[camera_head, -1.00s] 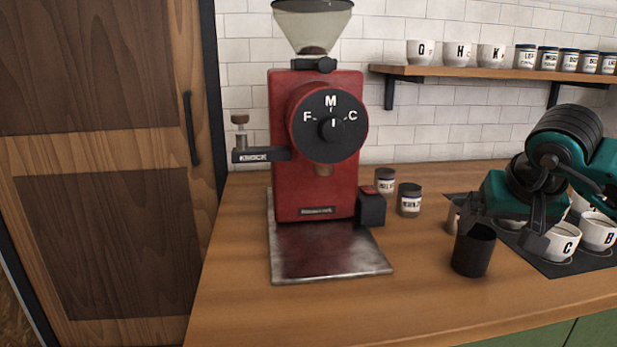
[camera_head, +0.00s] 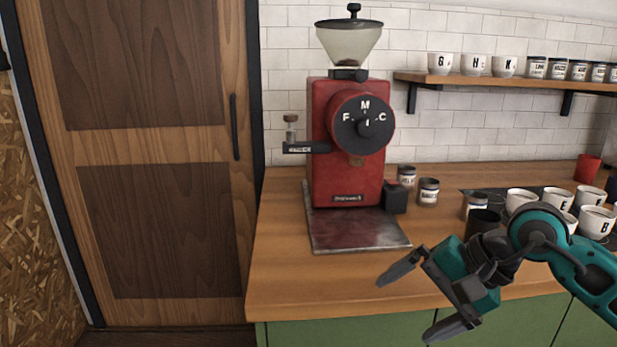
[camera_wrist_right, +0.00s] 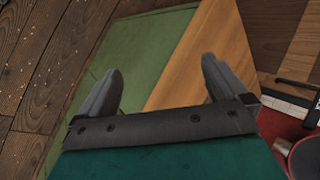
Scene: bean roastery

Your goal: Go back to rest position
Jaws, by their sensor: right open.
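My right gripper (camera_head: 412,305) is in front of the counter's front edge, with its two dark fingers spread wide and nothing between them. In the right wrist view the gripper (camera_wrist_right: 160,90) also shows open and empty, over the green cabinet front and the wooden counter edge. My left gripper is not in view. A black cup (camera_head: 483,222) stands on the counter behind my right wrist, partly hidden by it and apart from the fingers.
A red grinder (camera_head: 328,150) stands on the wooden counter (camera_head: 285,270) with a metal tray (camera_head: 350,235) before it. Lettered white cups (camera_head: 520,198) and jars stand at right. A shelf (camera_head: 500,83) holds more. A wooden door (camera_head: 160,130) is at left. Green cabinets (camera_head: 360,332) lie below.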

